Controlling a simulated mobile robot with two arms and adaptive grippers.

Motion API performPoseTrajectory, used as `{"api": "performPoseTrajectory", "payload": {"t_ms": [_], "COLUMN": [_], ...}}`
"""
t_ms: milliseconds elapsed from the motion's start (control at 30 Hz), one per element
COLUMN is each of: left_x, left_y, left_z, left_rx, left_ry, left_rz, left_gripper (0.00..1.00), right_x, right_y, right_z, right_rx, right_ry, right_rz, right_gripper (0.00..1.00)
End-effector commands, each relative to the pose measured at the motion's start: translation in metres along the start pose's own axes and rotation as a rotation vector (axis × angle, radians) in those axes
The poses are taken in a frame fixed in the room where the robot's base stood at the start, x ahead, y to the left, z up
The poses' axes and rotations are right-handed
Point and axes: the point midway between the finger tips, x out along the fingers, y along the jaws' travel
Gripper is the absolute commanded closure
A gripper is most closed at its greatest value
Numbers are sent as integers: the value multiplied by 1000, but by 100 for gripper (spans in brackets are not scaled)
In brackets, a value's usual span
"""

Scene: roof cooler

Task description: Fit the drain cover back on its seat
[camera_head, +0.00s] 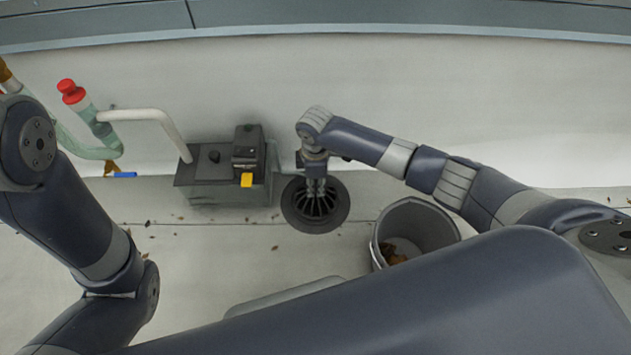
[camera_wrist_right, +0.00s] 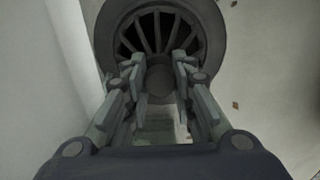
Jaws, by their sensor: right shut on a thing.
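The drain cover (camera_head: 317,199) is a dark, round, domed grate with ribs, at the middle of the head view. It lies within a wide dark ring, the drain seat (camera_head: 300,220), on the roof floor. In the right wrist view the ribbed cover (camera_wrist_right: 150,30) fills the top middle. My right gripper (camera_head: 316,190) points down onto the cover's centre. In the wrist view its fingers (camera_wrist_right: 160,72) are shut on the cover's round central hub. Whether the cover lies flush all round cannot be told. My left gripper is out of view; only my left arm shows.
A grey box (camera_head: 220,190) with a dark lid and a yellow tag stands left of the drain. A grey bucket (camera_head: 378,240) with brown leaves stands right of it. Scattered leaves dot the floor.

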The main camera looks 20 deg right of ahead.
Motion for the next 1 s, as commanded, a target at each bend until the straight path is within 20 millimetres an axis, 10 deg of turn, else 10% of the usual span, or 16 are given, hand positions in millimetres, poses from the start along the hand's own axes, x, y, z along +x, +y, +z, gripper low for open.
{"api": "performPoseTrajectory", "payload": {"t_ms": [367,400,500,1000], "left_x": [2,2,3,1], "left_y": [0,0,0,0], "left_z": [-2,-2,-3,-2], "left_rx": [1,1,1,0], "left_ry": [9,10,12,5], "left_rz": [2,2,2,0], "left_gripper": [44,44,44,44], "right_x": [4,4,4,5], "right_y": [0,0,0,0], "right_z": [0,0,0,0], "right_rx": [0,0,0,0], "right_ry": [0,0,1,0], "right_rz": [0,1,1,0], "right_gripper": [100,72,53,33]}}
